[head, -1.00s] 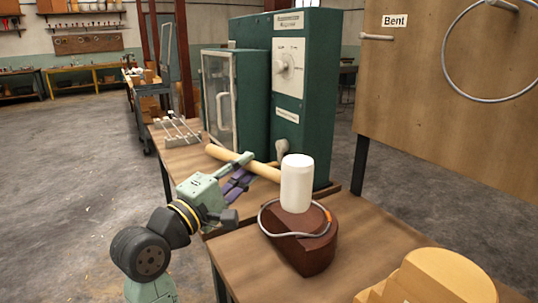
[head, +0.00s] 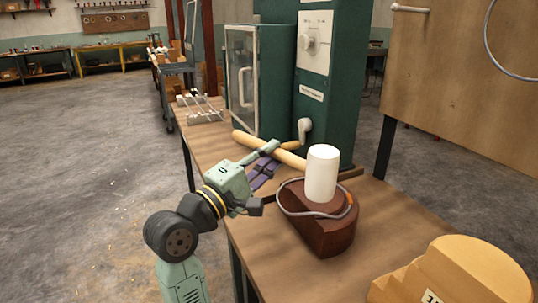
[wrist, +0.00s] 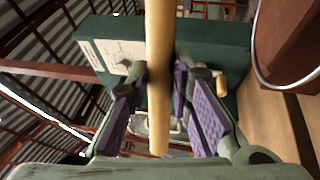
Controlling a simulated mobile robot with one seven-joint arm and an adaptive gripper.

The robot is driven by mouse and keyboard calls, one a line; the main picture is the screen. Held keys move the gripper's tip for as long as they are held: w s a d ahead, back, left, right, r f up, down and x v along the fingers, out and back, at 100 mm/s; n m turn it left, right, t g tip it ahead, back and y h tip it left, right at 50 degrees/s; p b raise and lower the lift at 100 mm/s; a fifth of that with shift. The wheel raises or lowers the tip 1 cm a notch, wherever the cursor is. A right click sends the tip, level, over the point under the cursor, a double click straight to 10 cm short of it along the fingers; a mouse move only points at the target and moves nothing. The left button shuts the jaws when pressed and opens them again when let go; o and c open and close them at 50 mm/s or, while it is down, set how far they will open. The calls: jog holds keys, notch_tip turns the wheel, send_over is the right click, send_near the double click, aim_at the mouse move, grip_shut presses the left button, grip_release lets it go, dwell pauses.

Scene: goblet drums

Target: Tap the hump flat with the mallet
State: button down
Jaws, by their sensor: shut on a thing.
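My gripper (head: 266,168) is shut on the pale wooden handle of the mallet (head: 253,144). In the wrist view, the handle (wrist: 160,60) runs between the purple finger pads. The mallet's white cylindrical head (head: 322,174) is upright over the dark red-brown block (head: 325,235). A grey metal hoop (head: 303,213) with an orange-brown mark at its right lies around the block's top. Its far part is hidden behind the mallet head. I cannot tell whether the head touches the hoop or the block, and no hump is clearly visible.
A green machine (head: 335,90) stands behind the mallet. A yellow-tan stepped block (head: 455,275) is at front right. A wire rack (head: 200,110) is on the far bench. A wooden board (head: 470,90) stands at right with another hoop (head: 515,50) hung on it.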

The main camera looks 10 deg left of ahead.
notch_tip(320, 180, down, 7)
jog(key=b, duration=0.8)
jog(key=shift+r+p, duration=2.05)
jog(key=shift+r, duration=0.8)
jog(key=shift+s+r+p, duration=0.1)
jog(key=shift+r+p, duration=0.35)
jog(key=shift+r, duration=0.35)
jog(key=shift+f, duration=0.2)
notch_tip(320, 180, down, 8)
jog(key=b, duration=0.8)
notch_tip(320, 180, up, 6)
jog(key=p, duration=0.3)
jog(key=shift+r, duration=0.25)
